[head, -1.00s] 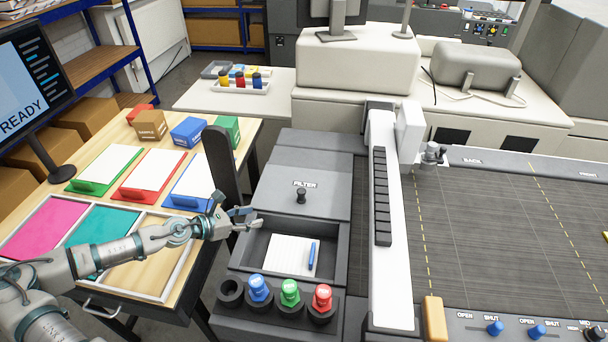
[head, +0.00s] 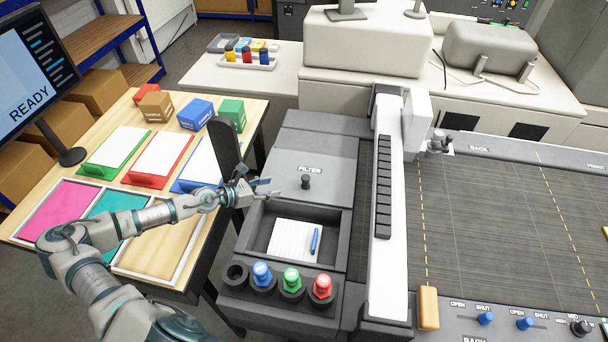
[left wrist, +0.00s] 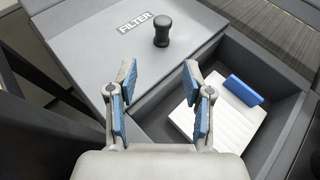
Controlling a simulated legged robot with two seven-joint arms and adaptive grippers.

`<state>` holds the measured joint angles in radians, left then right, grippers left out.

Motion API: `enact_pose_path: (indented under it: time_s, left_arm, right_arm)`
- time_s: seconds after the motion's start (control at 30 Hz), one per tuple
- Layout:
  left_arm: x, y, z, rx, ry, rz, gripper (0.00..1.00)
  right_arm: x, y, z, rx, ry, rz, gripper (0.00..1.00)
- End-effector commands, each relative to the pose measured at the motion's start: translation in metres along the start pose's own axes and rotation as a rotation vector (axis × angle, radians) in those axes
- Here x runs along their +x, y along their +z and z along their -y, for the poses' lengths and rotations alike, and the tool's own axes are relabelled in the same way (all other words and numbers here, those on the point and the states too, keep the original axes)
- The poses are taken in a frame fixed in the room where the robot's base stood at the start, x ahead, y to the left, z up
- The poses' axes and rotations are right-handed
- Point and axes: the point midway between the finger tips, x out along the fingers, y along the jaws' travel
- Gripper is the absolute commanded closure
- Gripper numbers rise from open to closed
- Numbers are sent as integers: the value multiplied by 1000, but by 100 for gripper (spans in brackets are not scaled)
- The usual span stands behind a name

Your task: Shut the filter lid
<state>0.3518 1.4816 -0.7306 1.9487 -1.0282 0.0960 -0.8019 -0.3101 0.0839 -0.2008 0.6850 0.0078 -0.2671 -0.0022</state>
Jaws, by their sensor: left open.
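The filter lid (head: 325,160) is a flat grey panel marked FILTER with a black knob (head: 306,181). It lies level behind an open recess (head: 258,232) holding a white pad (head: 290,240) and a blue pen-like item (head: 315,240). My left gripper (head: 265,189) is open and empty, left of the knob and near the lid's front left edge. In the left wrist view, the lid (left wrist: 190,45) and knob (left wrist: 162,31) lie beyond the open fingers (left wrist: 158,95); the knob is not between them. The right gripper is not in view.
Blue, green and red knobs (head: 291,280) stand in front of the recess. A dark upright panel (head: 226,150) rises just left of the lid. A white gantry (head: 390,220) bounds the right side. A wooden table (head: 215,225) with sample cards is at left.

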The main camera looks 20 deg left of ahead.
Motion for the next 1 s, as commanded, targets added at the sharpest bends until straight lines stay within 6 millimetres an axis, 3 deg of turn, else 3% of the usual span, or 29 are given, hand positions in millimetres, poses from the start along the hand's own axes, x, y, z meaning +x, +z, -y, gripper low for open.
enact_pose_path:
  time_s: [0.07, 0.27, 0.43, 0.7, 1.0]
  left_arm:
    - [1, 2, 1, -8, 3, -1, 49]
    - [28, 7, 0, -6, 3, 4, 49]
    - [67, 5, 1, -5, 1, 4, 49]
    - [125, -2, 0, -4, 2, 2, 49]
    - [148, -2, 0, -3, 3, 0, 49]
  right_arm:
    - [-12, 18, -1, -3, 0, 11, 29]
    - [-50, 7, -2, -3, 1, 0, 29]
    - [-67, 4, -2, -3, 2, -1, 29]
    - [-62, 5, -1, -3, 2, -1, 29]
    - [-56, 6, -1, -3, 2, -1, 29]
